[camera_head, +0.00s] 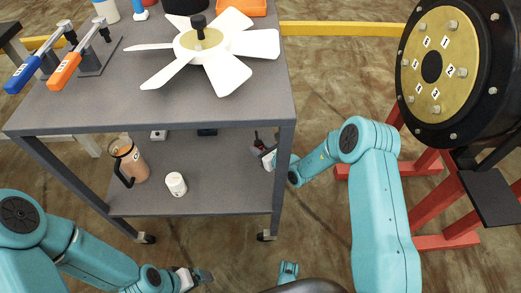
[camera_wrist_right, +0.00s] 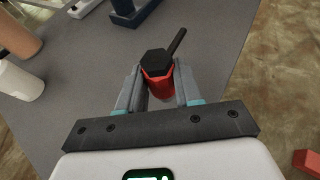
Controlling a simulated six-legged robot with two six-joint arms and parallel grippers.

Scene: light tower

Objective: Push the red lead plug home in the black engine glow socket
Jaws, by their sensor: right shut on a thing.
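My right gripper (camera_head: 260,146) is at the right edge of the cart's lower shelf. In the right wrist view, its fingers (camera_wrist_right: 157,88) are shut on a red piece that I take for the red lead plug (camera_wrist_right: 158,86). It has a black hexagonal end, from which a short black rod sticks out to the upper right. In the head view the plug shows only as a small red and dark spot (camera_head: 257,139). I cannot make out a separate black engine glow socket in either view. My left gripper (camera_head: 203,277) is low near the bottom, too small to judge its fingers.
The grey cart (camera_head: 130,112) carries a white fan (camera_head: 210,50), and blue (camera_head: 25,72) and orange (camera_head: 65,70) levers. A brown jug (camera_head: 135,163) and a white cup (camera_head: 176,184) stand on its lower shelf. A black and gold round hub (camera_head: 458,70) on a red stand is at right.

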